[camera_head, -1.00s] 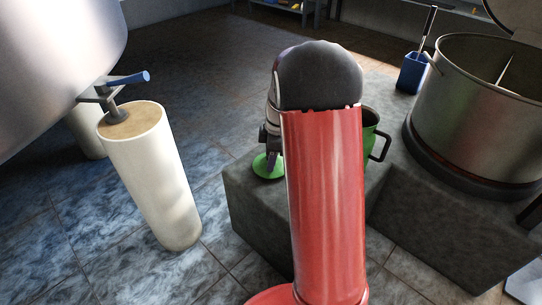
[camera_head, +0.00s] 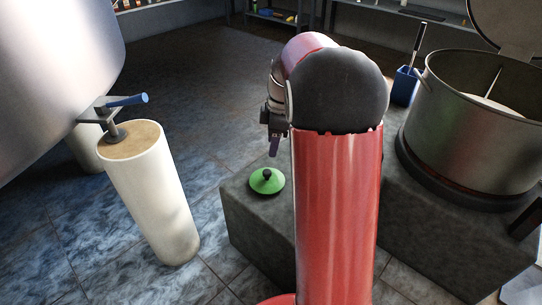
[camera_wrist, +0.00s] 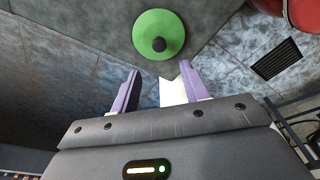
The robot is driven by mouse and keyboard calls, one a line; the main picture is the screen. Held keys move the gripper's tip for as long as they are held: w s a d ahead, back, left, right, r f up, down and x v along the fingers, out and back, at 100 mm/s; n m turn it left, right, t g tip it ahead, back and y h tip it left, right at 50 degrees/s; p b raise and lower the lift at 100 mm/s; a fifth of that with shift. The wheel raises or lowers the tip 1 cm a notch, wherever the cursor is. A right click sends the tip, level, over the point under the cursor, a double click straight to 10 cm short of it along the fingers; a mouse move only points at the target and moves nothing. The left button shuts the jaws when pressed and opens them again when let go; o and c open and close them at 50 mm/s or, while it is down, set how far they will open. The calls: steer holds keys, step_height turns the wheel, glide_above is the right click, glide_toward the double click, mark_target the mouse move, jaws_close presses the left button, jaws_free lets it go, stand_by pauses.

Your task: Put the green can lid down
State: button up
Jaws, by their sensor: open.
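The green can lid (camera_head: 267,181) lies flat on top of a dark stone block (camera_head: 249,212), with its black knob up. In the wrist view the lid (camera_wrist: 159,36) is beyond the fingertips, apart from them, near the block's corner. My gripper (camera_head: 273,147) is above the lid, clear of it. In the wrist view my gripper (camera_wrist: 158,78) has its two purple fingers spread with nothing between them. The green can does not show now; my red arm covers part of the block.
A large steel pot (camera_head: 476,130) stands at right, with a blue container (camera_head: 404,86) holding a handled tool behind it. At left are a big tank (camera_head: 52,62), a blue-handled valve (camera_head: 126,100) and a white cylinder (camera_head: 152,192). Tiled floor lies between.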

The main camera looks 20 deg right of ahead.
steer(key=s+a+r+m+t, duration=0.1)
steer(key=s+a+m, duration=0.3)
steer(key=s, duration=0.4)
steer(key=s+a+r+m+t+h, duration=0.1)
steer(key=s+a+r+m+t, duration=0.1)
steer(key=s, duration=0.6)
steer(key=s+a+r+m+t, duration=0.1)
steer(key=s+a+r+m, duration=0.2)
steer(key=s+a+m, duration=0.3)
steer(key=s+m, duration=0.1)
steer(key=s, duration=0.1)
steer(key=shift+s+a+r+t+h, duration=0.15)
steer(key=shift+s+r+t+h, duration=0.15)
steer(key=shift+t, duration=0.1)
steer(key=shift+r, duration=0.1)
